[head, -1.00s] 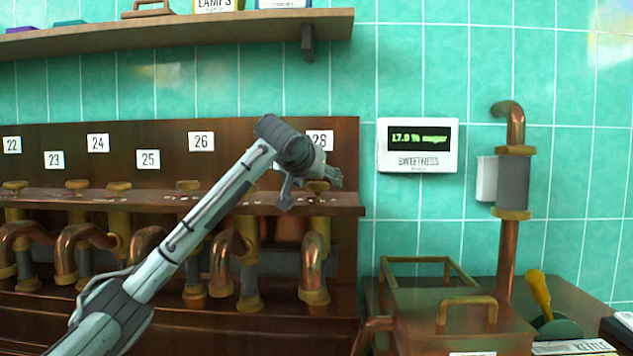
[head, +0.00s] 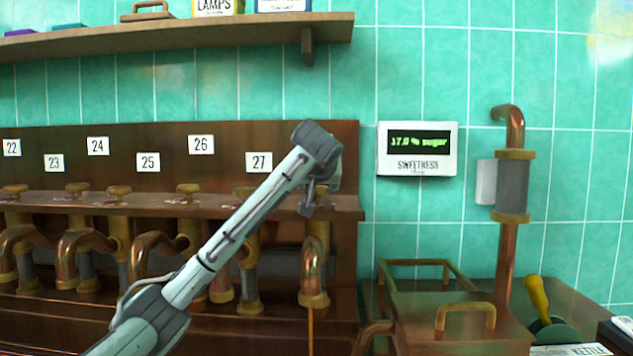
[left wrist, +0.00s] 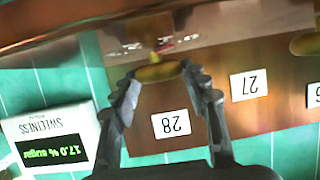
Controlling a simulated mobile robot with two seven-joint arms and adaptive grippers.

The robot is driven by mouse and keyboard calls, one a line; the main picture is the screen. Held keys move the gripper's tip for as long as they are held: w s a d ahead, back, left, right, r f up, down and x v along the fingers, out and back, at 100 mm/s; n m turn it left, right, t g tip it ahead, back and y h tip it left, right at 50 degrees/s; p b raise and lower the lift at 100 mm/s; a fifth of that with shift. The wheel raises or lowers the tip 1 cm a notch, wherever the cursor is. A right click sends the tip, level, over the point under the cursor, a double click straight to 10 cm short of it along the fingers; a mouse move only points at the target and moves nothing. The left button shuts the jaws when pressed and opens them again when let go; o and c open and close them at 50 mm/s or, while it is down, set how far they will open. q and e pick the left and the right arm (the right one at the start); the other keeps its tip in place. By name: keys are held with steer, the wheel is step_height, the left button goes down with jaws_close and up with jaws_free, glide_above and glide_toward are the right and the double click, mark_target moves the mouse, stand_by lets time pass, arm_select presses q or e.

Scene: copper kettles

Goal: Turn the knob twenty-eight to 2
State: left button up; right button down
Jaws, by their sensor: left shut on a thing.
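In the left wrist view, which is upside down, the brass knob (left wrist: 157,72) at the white label 28 (left wrist: 170,124) sits between the fingertips of my left gripper (left wrist: 165,82). The gripper is shut on this knob. In the head view my left gripper (head: 318,200) is at the right end of the shelf; my wrist hides the knob and its label. Below it, a thin amber stream (head: 310,325) runs from the copper spout (head: 314,255). I cannot read any scale marks around the knob. My right gripper is not in view.
Knobs and spouts labelled 22 to 27 (head: 259,162) line the rack to the left. A display (head: 418,141) on the tiled wall reads 17.0 % sugar. A copper box (head: 460,325) and a vertical pipe (head: 506,250) stand at the right. A wooden shelf (head: 180,38) hangs above.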

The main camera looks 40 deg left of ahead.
arm_select(q)
steer(key=n+g+y, duration=0.2)
steer(key=n, duration=0.1)
steer(key=n+g+y, duration=0.1)
steer(key=g, duration=0.1)
steer(key=shift+w+d+n+y, duration=0.25)
steer(key=shift+d+n+y, duration=0.05)
steer(key=n+g+y, duration=0.2)
steer(key=n+g, duration=0.2)
steer(key=shift+w, duration=0.1)
steer(key=shift+n+g, duration=0.3)
steer(key=shift+g, duration=0.1)
steer(key=o, duration=1.2)
steer(key=shift+a, duration=0.1)
steer(key=shift+c, duration=0.2)
steer(key=v, duration=1.2)
